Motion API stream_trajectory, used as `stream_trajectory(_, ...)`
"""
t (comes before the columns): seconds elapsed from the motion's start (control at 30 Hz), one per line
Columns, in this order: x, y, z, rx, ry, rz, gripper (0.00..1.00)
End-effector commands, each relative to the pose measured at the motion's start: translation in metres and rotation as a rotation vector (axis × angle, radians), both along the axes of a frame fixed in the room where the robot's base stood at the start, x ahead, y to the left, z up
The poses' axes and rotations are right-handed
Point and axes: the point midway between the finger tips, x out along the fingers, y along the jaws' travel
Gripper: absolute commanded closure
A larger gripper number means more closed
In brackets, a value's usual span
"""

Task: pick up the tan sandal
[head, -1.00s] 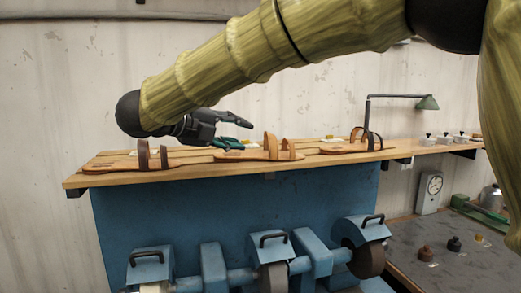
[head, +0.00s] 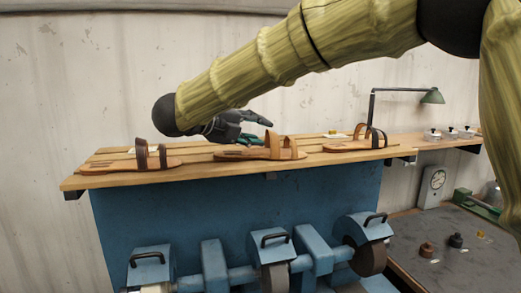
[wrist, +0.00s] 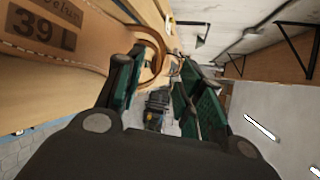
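Three sandals lie along the wooden shelf. The middle one, the tan sandal (head: 262,153), has tan straps standing up in loops. In the wrist view its sole (wrist: 62,32), marked "39 L", fills the upper left, with a strap loop (wrist: 157,45) beyond the left fingers. My gripper (head: 262,131) is open and empty, just left of the middle sandal's straps in the head view. The wrist view shows its green-padded fingers (wrist: 155,95) spread apart. I cannot tell whether a finger touches the strap.
A left sandal (head: 120,164) has dark brown straps; a right sandal (head: 350,145) has dark and tan straps. A green lamp (head: 432,97) stands behind the shelf's right end. Blue grinding machinery (head: 212,262) stands below the shelf (head: 195,168). Small jars (head: 450,133) stand further right.

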Motion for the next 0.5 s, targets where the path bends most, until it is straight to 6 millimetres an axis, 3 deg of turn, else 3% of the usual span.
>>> stream_trajectory(0.23, 0.024, -0.018, -0.006, 0.000, 0.002, -0.001, 0.63)
stream_trajectory(0.5, 0.029, -0.023, -0.011, -0.001, -0.001, 0.000, 0.63)
